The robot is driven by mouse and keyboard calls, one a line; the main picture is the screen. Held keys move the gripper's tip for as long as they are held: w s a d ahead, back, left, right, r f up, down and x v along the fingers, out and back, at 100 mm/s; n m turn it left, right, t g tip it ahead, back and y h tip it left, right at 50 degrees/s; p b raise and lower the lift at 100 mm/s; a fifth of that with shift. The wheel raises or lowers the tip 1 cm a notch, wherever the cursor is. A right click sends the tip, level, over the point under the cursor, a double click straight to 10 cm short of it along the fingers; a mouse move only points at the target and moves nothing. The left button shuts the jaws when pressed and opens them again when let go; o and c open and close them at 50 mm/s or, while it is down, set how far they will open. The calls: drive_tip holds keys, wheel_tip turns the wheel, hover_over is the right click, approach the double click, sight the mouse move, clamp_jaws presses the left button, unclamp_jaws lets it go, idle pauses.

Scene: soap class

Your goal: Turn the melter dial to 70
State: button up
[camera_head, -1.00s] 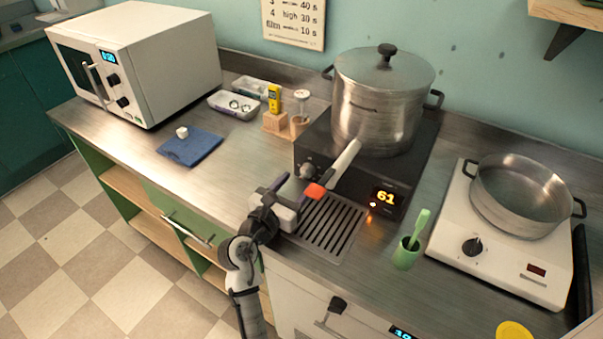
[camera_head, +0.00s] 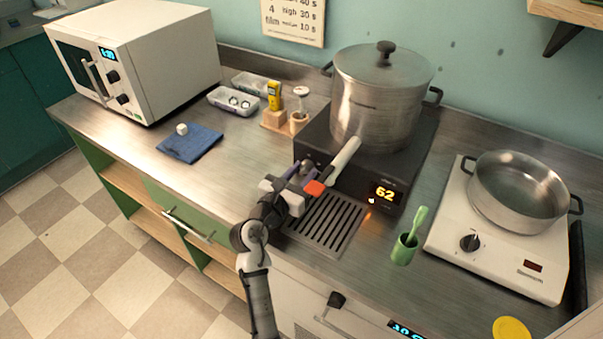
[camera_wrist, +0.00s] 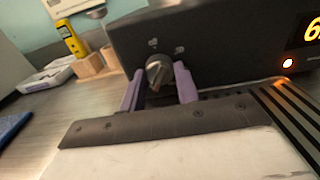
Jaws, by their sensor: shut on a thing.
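The melter (camera_head: 365,172) is a dark box with a large lidded steel pot on top and a lit display (camera_head: 384,194) that reads 62. Its silver dial (camera_wrist: 158,72) is on the front face, in the upper middle of the wrist view. My gripper (camera_head: 300,172) is at the melter's front left. In the wrist view its two purple fingers (camera_wrist: 160,88) stand on either side of the dial, shut on it. In the head view my gripper largely hides the dial. The display is cut off at the right edge of the wrist view.
A spigot with a red-orange tip (camera_head: 315,188) sticks out of the pot just right of my gripper, above a black drain grate (camera_head: 327,222). A green cup (camera_head: 405,250) and a white hotplate with a pan (camera_head: 520,190) stand to the right.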

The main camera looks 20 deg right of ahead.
drive_tip(key=shift+m, duration=2.2)
drive_tip(key=o, duration=1)
drive_tip(key=shift+c, duration=0.2)
drive_tip(key=b+v, duration=0.3)
drive_tip(key=v, duration=1)
drive_tip(key=shift+s+a, duration=0.25)
drive_tip(key=shift+a, duration=0.05)
